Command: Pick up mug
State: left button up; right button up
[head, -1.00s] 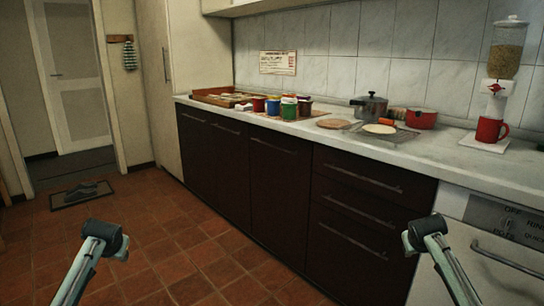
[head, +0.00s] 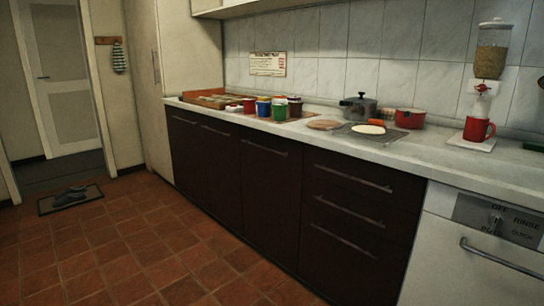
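A red mug (head: 478,129) stands upright at the right end of the counter, on a white base under a grain dispenser (head: 490,60). Its handle points right. Several coloured enamel pots or mugs stand in a group farther left on the counter, among them a blue one (head: 263,107) and a green one (head: 279,112). Neither of my grippers shows in the head view.
The pale counter (head: 420,155) runs along the tiled wall above dark drawers (head: 350,215). A grey pot (head: 358,106), a red pan (head: 409,118) and a round board (head: 323,125) stand on it. A white appliance (head: 470,250) is at the right.

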aim_at(476, 127)
jog(key=z, duration=1.3)
